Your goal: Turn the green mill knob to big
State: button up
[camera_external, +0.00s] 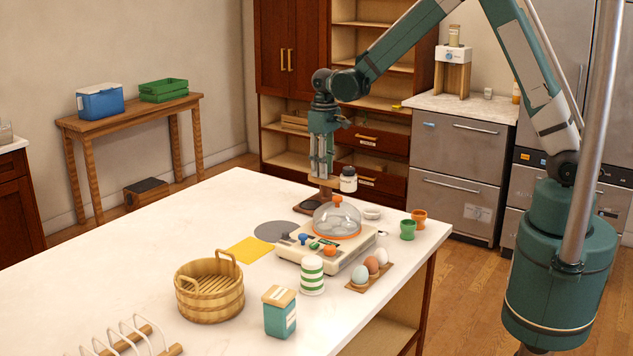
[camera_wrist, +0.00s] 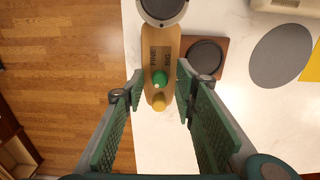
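The mill shows in the wrist view as a narrow wooden body (camera_wrist: 166,45) with dark lettering that seems to read FINE and BIG. The green mill knob (camera_wrist: 159,78) is on it, just below the lettering, with a small pale mark at its lower edge. A yellow knob-like part (camera_wrist: 158,102) is just below it. I cannot tell which word the green knob points to. My gripper (camera_wrist: 160,73) is open, one finger on each side of the mill and knob, with gaps visible. In the external view my gripper (camera_external: 322,172) points down at the table's far edge and hides much of the mill.
An egg cooker (camera_external: 337,219) with a clear dome stands close in front. Egg cups, eggs, a striped shaker and a basket (camera_external: 210,290) are nearer.

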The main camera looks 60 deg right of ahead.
notch_tip(320, 180, up, 8)
jog(key=shift+f+b, duration=0.1)
jog(key=shift+b, duration=0.2)
jog(key=s+d+r+t+b, duration=0.1)
jog(key=s+r, duration=0.4)
jog(key=s, duration=0.7)
jog(key=s+r+t+b, duration=0.3)
jog(key=s+r+b, duration=0.2)
jog(key=s, duration=0.7)
jog(key=shift+s+d, duration=0.25)
jog(key=shift+d, duration=0.15)
dwell(1.2)
jog(key=shift+c, duration=0.2)
